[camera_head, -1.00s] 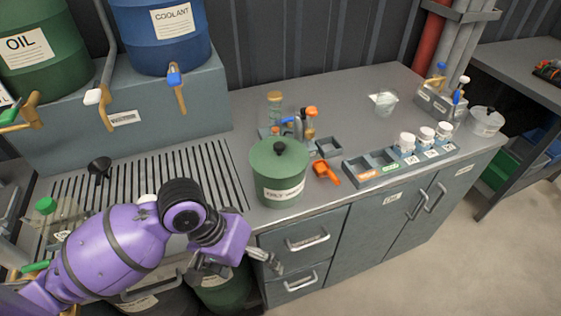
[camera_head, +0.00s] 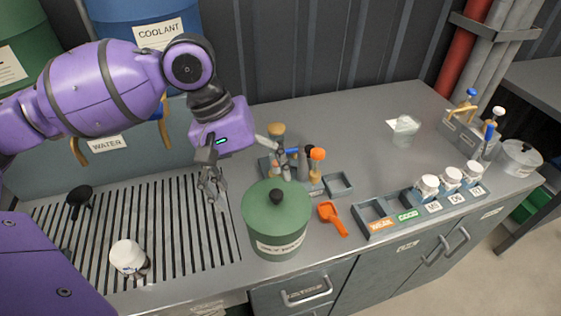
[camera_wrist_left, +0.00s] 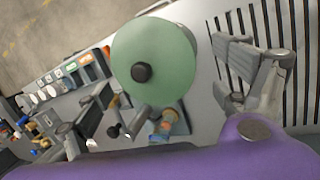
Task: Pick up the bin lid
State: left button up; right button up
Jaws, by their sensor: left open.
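The bin lid (camera_head: 262,208) is a round green disc with a black knob (camera_head: 276,196) at its centre. It sits on a green bin (camera_head: 276,247) with a white label at the bench's front edge. In the left wrist view the lid (camera_wrist_left: 170,50) is seen from above, with its knob (camera_wrist_left: 141,72) clear. My left gripper (camera_head: 248,178) is open and empty, above and just behind-left of the lid. In the left wrist view its fingers are spread on either side below the lid. My right gripper is not in view.
Bottles and tools in a holder (camera_head: 335,185) stand close behind the bin. An orange scoop (camera_head: 332,218) lies to its right, beside a tray (camera_head: 380,228) with white jars. A slotted drain grate (camera_head: 190,250) with a white jar (camera_head: 127,256) lies left.

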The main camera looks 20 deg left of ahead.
aim_at(265, 205)
pick_arm(q)
jog(key=x, duration=0.3)
jog(key=shift+w+a+f, duration=0.1)
jog(key=shift+w+a, duration=0.05)
jog(key=shift+w, duration=0.15)
jog(key=shift+d+f, duration=0.2)
jog(key=shift+f, duration=0.4)
jog(key=shift+c, duration=2)
jog(key=c, duration=1.4)
jog(key=shift+o, duration=0.2)
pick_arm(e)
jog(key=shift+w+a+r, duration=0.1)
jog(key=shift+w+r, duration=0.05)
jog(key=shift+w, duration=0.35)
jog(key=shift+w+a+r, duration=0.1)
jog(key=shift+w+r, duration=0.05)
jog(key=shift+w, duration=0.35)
pick_arm(q)
jog(key=shift+r, duration=0.2)
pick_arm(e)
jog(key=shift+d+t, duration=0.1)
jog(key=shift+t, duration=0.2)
